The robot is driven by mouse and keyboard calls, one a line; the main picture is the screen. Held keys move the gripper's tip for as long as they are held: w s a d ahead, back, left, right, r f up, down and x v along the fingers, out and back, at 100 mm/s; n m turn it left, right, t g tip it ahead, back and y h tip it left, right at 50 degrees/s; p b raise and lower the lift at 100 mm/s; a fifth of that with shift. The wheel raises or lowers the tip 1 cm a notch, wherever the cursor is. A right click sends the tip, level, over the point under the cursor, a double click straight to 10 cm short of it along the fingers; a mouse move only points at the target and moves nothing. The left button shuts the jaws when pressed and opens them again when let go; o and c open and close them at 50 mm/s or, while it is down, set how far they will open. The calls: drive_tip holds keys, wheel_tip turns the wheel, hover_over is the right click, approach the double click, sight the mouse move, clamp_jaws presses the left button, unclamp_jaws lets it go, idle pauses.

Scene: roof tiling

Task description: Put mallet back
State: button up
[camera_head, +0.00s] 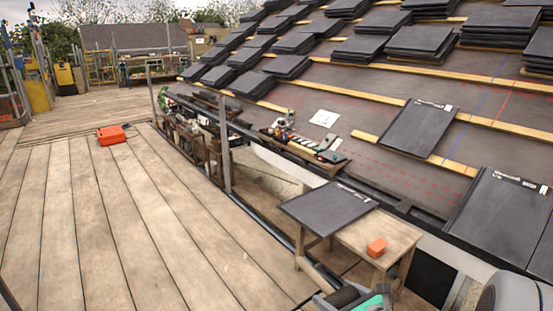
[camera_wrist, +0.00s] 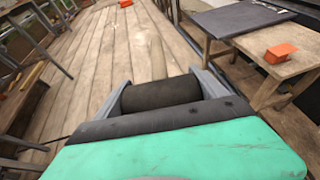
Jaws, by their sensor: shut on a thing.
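My gripper (camera_wrist: 162,84) is at the bottom of the wrist view, its grey fingers on both sides of the mallet's (camera_wrist: 160,94) dark cylindrical head. It is shut on the mallet. A pale wooden strip ahead of the head looks like the handle, but it blends with the planks. In the head view, my gripper (camera_head: 345,297) is at the bottom edge, partly cut off, with the dark head between its fingers. It is in front of the wooden table (camera_head: 350,235), clear of its top.
A dark slate (camera_head: 328,208) and an orange block (camera_head: 376,248) lie on the table. A tray of tools (camera_head: 303,146) sits at the roof's lower edge. Slate stacks cover the roof. A red-orange case (camera_head: 111,135) lies on the deck (camera_head: 150,210), otherwise largely clear at left.

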wheel_tip(320, 180, up, 24)
drive_tip(key=p, duration=2.6)
drive_tip(key=d+f+m+t+h, duration=0.2)
drive_tip(key=d+f+m+h, duration=0.2)
drive_tip(key=w+a+r+n+y, duration=0.1)
drive_tip(key=a+r, duration=0.3)
drive_tip(key=r, duration=1)
drive_tip(key=shift+w+n+g, duration=0.3)
drive_tip(key=shift+w+g, duration=0.1)
drive_tip(key=shift+w, duration=0.2)
